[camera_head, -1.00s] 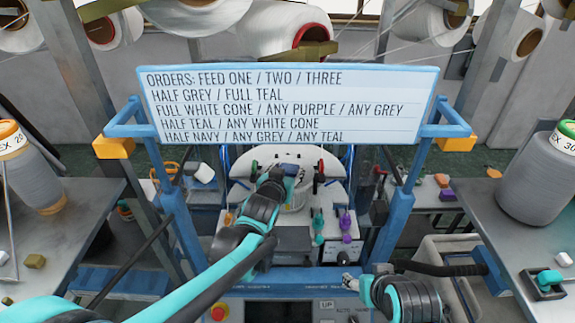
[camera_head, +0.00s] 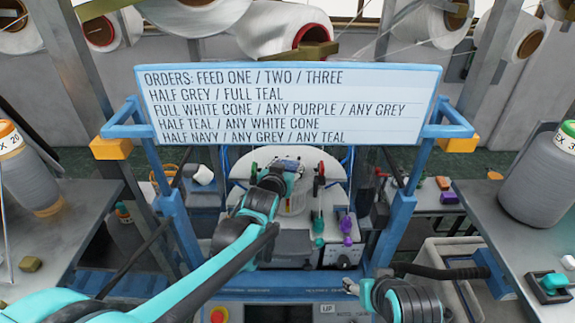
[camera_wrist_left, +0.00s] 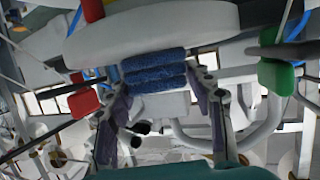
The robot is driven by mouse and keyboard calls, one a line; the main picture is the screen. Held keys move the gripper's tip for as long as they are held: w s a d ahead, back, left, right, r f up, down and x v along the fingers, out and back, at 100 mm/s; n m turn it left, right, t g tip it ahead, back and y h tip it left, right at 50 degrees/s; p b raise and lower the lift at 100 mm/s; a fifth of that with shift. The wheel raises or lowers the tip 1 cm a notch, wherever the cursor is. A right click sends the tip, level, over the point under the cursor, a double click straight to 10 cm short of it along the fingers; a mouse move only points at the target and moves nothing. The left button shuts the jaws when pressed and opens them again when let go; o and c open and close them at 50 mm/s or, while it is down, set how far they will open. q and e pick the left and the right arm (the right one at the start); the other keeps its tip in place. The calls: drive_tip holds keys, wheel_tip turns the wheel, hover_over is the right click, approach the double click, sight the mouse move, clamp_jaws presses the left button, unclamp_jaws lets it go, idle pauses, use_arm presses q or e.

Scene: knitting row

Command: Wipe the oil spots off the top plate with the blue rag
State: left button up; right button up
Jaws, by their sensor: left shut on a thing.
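The blue rag (camera_wrist_left: 154,70) is a folded, fuzzy strip between the fingers of my left gripper (camera_wrist_left: 158,92) in the left wrist view. The gripper is shut on it. The rag lies against or very close to the pale top plate (camera_wrist_left: 150,32); I cannot tell whether they touch. In the head view my left gripper (camera_head: 287,170) is over the middle of the white, rounded top plate (camera_head: 326,165). My arm hides part of the plate, and I cannot make out oil spots. My right gripper (camera_head: 349,286) is low at right, away from the plate; its fingers are unclear.
A blue frame carries the orders board (camera_head: 290,105) above the plate. Red and green knobs flank the plate. Purple (camera_head: 347,228) and teal (camera_head: 318,225) parts sit in front of it. Grey benches with large cones stand left (camera_head: 27,175) and right (camera_head: 540,180).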

use_arm(q)
drive_tip(key=shift+s+r, duration=0.1)
drive_tip(key=shift+s, duration=1.4)
drive_tip(key=shift+w+b, duration=0.3)
drive_tip(key=shift+w, duration=1.8)
drive_tip(key=shift+s, duration=2.1)
drive_tip(key=shift+w+f+b, duration=0.2)
drive_tip(key=shift+w+b, duration=0.15)
drive_tip(key=shift+w, duration=1.75)
